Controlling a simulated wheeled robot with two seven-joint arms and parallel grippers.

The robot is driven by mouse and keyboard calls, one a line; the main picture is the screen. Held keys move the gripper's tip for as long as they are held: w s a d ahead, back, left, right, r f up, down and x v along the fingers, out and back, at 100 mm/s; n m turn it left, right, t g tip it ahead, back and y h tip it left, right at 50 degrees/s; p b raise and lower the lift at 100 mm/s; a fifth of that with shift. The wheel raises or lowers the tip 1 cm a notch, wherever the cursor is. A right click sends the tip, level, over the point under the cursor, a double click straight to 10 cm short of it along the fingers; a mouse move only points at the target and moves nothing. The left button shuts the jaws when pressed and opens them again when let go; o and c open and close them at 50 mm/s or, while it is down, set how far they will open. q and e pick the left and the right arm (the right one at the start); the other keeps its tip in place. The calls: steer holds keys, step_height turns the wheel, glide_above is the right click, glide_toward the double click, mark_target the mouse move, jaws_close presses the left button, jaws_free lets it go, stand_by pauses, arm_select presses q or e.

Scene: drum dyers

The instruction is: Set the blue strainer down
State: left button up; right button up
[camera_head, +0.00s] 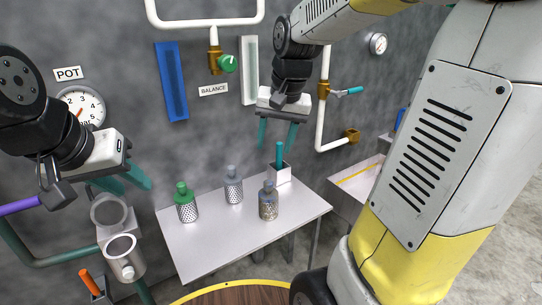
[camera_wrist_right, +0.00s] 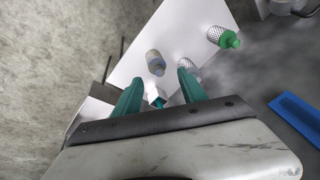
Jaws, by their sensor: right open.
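Three strainers with mesh bodies stand upright on the white table (camera_head: 205,245). One is plainly green (camera_head: 186,204). One has a grey-blue top (camera_head: 233,186) and stands farther back. One has a blue-grey top and tan patches (camera_head: 268,203) and stands nearer; it also shows in the right wrist view (camera_wrist_right: 154,63). I cannot tell for sure which of these two is the blue strainer. My right gripper (camera_head: 278,135) is open and empty, above the table's back right, apart from the strainers. My left gripper (camera_head: 122,183) is at the left, off the table; its jaw gap is unclear.
A white holder (camera_head: 284,178) with a teal-handled tool stands at the table's back right, below my right gripper. A metal cup (camera_head: 124,258) and an orange-handled tool (camera_head: 90,283) are at the lower left. Pipes and a green valve (camera_head: 228,64) line the wall. The table's front is clear.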

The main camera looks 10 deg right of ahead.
steer(key=s+a+r+n+t+y, duration=0.1)
steer(key=s+n+t, duration=0.2)
steer(key=s, duration=0.9)
steer(key=shift+s+a+r+n, duration=0.15)
steer(key=shift+s+r+n, duration=0.25)
